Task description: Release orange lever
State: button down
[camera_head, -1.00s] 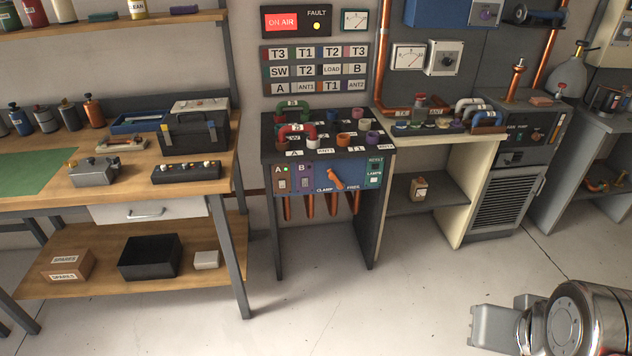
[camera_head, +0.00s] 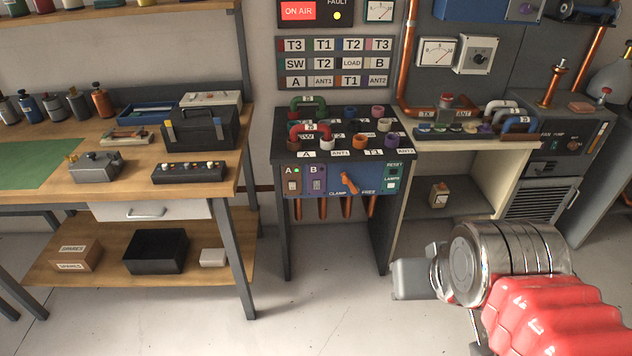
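The orange lever (camera_head: 348,182) is on the blue front panel of the dark patch stand, between the words CLAMP and FREE. It is tilted; I cannot tell clearly which word it points to. My arm enters from the lower right, with a metal cylinder and a red ribbed part. The grey blocky end of my gripper (camera_head: 415,278) shows to the lower right of the lever, well apart from it. Its fingers are not clear, so I cannot tell whether it is open or shut. Nothing is seen touching the lever.
Switches A and B (camera_head: 305,181) sit left of the lever, and a RESET/LAMPS panel (camera_head: 392,177) right of it. Red and green U-links (camera_head: 308,128) stand on top. A wooden bench (camera_head: 225,185) is at left. The floor in front is clear.

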aim_at(346, 179)
jog(key=u, duration=0.25)
jog(key=i, duration=1.05)
jog(key=z, duration=0.1)
